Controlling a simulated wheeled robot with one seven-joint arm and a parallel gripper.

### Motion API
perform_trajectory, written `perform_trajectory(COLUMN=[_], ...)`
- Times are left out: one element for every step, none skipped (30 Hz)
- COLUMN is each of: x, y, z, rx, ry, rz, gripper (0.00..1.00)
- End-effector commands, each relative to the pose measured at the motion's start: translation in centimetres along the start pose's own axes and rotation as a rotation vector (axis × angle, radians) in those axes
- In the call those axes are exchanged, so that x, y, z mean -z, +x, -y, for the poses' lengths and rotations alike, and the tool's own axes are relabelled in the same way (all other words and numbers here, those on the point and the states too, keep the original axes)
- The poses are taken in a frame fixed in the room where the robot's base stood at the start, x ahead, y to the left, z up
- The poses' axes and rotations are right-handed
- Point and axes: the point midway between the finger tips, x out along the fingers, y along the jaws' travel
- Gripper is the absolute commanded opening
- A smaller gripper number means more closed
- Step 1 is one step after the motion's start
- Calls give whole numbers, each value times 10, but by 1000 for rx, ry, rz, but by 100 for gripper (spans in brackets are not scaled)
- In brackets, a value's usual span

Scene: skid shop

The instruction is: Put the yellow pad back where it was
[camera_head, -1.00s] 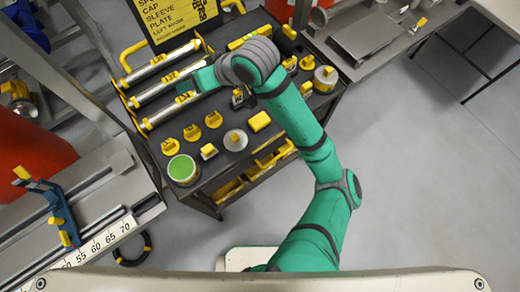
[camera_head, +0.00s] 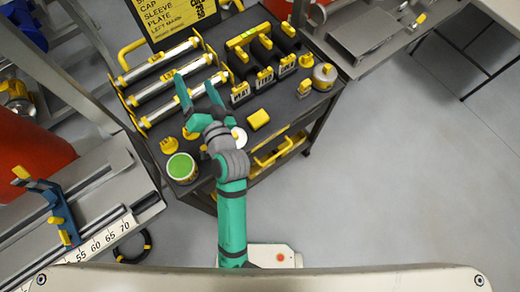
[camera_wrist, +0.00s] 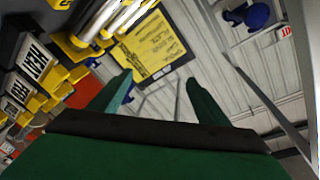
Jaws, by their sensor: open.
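A small yellow block, which looks like the yellow pad (camera_head: 259,119), lies on the dark cart top (camera_head: 222,165), right of a white disc partly covered by my arm. My gripper (camera_head: 197,88) is above the left part of the cart, left of the pad and apart from it. Its two fingers are spread with nothing between them. In the wrist view my gripper (camera_wrist: 157,82) is open and points towards a yellow sign and the wall. I cannot make out the pad in the wrist view.
Black labelled holders (camera_head: 264,75) stand behind the pad. A rack of metal rollers (camera_head: 163,72) is at the cart's left. A green-topped tin (camera_head: 181,169) stands at its front left corner, a round can (camera_head: 325,76) at its right. The floor right of the cart is clear.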

Motion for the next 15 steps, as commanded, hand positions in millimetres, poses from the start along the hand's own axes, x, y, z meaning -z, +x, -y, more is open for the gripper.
perform_trajectory(x=[-12, -16, -21, -25, -29, -34, -39, -42, -47, -50, -53, -57, -60, -62, -66], y=[-13, -21, -32, -41, -50, -63, -73, -83, -97, -107, -117, -130, -139, -149, -162], z=[-11, -18, -27, -33, -40, -48, -54, -61, -68, -73, -78, -83, -87, -90, -94], rx=[-39, -62, -94, -117, -141, -174, -198, -222, -251, -273, -293, -317, -335, -353, -374], ry=[8, 7, 3, -1, -9, -20, -31, -41, -58, -73, -88, -108, -124, -140, -163], rz=[-15, -28, -43, -54, -64, -76, -83, -89, -96, -100, -103, -105, -107, -107, -106], gripper=[70, 70, 70, 70, 70, 70, 70, 70, 70, 70, 70, 70, 70, 70, 70])
